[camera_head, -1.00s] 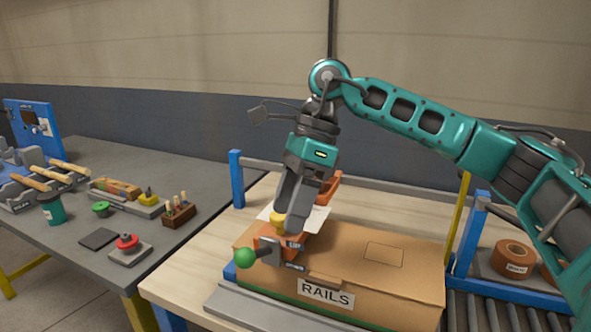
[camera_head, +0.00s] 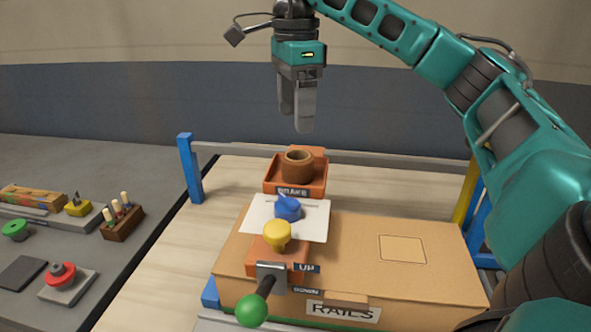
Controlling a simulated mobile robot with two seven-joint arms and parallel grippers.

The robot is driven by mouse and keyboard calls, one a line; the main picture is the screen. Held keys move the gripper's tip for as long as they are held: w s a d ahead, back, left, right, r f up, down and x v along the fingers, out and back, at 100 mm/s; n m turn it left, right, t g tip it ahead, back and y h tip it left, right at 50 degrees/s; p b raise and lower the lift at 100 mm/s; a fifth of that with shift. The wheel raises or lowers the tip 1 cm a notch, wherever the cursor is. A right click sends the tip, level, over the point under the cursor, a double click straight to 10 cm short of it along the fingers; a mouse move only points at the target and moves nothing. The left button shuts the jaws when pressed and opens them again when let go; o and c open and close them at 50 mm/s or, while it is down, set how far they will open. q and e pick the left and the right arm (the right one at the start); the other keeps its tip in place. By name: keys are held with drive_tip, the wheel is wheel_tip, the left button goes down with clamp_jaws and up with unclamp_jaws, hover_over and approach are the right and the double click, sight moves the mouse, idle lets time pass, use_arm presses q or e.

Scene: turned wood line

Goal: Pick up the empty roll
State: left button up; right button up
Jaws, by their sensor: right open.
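A brown hollow roll (camera_head: 298,167), a bare core with an open top, sits upright on the orange holder labelled BRAKE (camera_head: 284,188) behind the carton. My right gripper (camera_head: 301,115) hangs fingers down, above the roll and apart from it. It is open and nothing shows between its fingers, which partly overlap from this angle. My left gripper is not in view.
A cardboard carton labelled RAILS (camera_head: 402,282) fills the front of the wooden table. On or before it are a paper sheet (camera_head: 260,213), a blue knob (camera_head: 288,208), a yellow knob (camera_head: 277,235) and a green-ended lever (camera_head: 252,310). A grey rail (camera_head: 400,160) runs behind.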

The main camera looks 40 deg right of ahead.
drive_tip(key=b, duration=0.1)
hover_over(295, 155)
drive_tip(key=s+a, duration=0.1)
drive_tip(key=f, duration=0.4)
drive_tip(key=shift+s+a, duration=0.1)
drive_tip(key=shift+s, duration=0.1)
drive_tip(key=shift+s+a+f, duration=0.1)
drive_tip(key=shift+s+f, duration=0.05)
drive_tip(key=shift+f, duration=2.55)
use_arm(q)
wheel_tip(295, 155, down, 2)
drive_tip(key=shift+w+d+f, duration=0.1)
use_arm(e)
drive_tip(key=shift+c, duration=0.2)
drive_tip(key=shift+c, duration=0.8)
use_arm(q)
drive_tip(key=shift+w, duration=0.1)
use_arm(e)
drive_tip(key=c, duration=0.5)
drive_tip(key=shift+r, duration=0.15)
